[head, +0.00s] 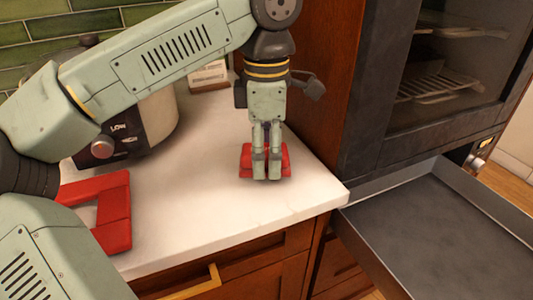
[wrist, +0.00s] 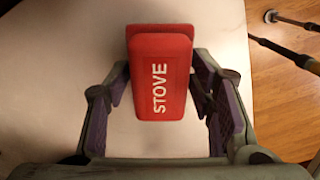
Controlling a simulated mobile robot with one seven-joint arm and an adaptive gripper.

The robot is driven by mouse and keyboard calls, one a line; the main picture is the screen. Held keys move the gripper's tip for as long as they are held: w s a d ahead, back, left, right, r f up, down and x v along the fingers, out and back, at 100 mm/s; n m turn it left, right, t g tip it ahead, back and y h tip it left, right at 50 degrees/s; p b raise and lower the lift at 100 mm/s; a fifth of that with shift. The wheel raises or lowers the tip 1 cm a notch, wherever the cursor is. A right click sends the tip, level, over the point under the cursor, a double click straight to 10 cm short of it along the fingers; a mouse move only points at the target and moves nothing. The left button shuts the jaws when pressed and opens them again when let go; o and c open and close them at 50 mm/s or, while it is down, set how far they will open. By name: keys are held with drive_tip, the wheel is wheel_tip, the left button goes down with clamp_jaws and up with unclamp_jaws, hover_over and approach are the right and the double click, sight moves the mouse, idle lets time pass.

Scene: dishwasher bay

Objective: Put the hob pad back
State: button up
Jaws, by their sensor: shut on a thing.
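The hob pad is a red block marked "STOVE" (wrist: 165,95), seen large in the wrist view. In the head view the pad (head: 286,164) shows red on both sides of my fingers, near the counter's right end. My gripper (head: 267,167) points down and is shut on the pad, with a finger on each side in the wrist view (wrist: 162,88). I cannot tell whether the pad touches the counter or hangs just above it. A red frame with an open middle (head: 116,212) lies on the counter at left, partly hidden by my arm.
The white counter (head: 200,210) is clear between the red frame and the pad. A cooker with a dial (head: 125,135) and a small card (head: 208,76) stand behind. A wooden panel borders the right, beside a dark oven (head: 400,120) and an open metal tray or door (head: 440,225).

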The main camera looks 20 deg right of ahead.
sight(267, 149)
drive_tip(key=shift+f, duration=0.7)
drive_tip(key=shift+f, duration=0.15)
drive_tip(key=o, duration=1)
drive_tip(key=shift+o, duration=0.2)
wheel_tip(267, 149, up, 12)
drive_tip(key=shift+r+p, duration=0.15)
drive_tip(key=shift+p, duration=0.15)
